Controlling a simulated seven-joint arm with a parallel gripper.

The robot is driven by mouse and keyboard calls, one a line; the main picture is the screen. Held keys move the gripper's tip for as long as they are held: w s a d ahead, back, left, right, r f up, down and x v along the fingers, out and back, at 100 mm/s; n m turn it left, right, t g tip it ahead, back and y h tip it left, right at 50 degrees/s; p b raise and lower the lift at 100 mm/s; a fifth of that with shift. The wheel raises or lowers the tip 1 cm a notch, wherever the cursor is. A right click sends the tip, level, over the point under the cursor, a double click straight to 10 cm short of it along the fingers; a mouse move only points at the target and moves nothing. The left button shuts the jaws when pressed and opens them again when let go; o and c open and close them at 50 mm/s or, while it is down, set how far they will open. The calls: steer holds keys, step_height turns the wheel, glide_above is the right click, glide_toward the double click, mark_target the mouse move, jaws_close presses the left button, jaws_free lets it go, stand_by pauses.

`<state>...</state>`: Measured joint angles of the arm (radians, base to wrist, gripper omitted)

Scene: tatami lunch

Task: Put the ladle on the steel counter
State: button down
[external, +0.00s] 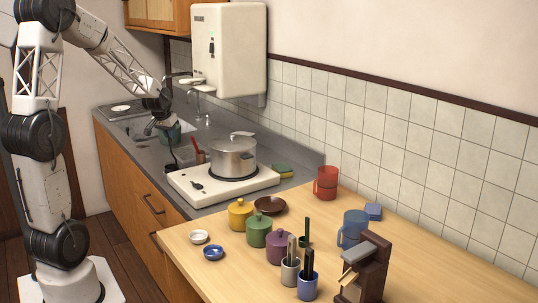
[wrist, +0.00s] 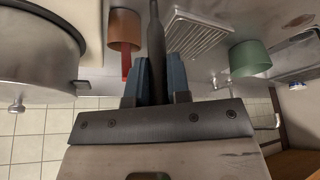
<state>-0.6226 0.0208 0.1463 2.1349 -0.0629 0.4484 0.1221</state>
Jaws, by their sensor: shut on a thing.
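The ladle (wrist: 156,32) shows in the wrist view as a long dark handle running up out of the frame. My gripper (wrist: 158,82) is shut on this handle, with one blue fingertip on each side. In the external view my gripper (external: 162,112) is above the steel counter (external: 153,152), near the sink. A dark shape below it looks like the ladle (external: 171,166), hanging down close to the counter. I cannot tell whether it touches the counter. The ladle's bowl end is outside the wrist view.
A steel pot (external: 233,156) stands on a white stove (external: 205,190) right of my gripper. A brown container (wrist: 125,28) holding a red-handled thing and a green cup (wrist: 249,58) are close by. A drain rack (wrist: 197,35) lies between them. A white heater (external: 228,50) hangs on the wall.

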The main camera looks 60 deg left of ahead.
steer(key=shift+f, duration=0.3)
stand_by(0.6)
steer(key=c, duration=1)
jaws_free()
steer(key=shift+r, duration=0.15)
steer(key=v, duration=0.7)
steer(key=shift+r, duration=0.2)
steer(key=shift+s+d, duration=0.1)
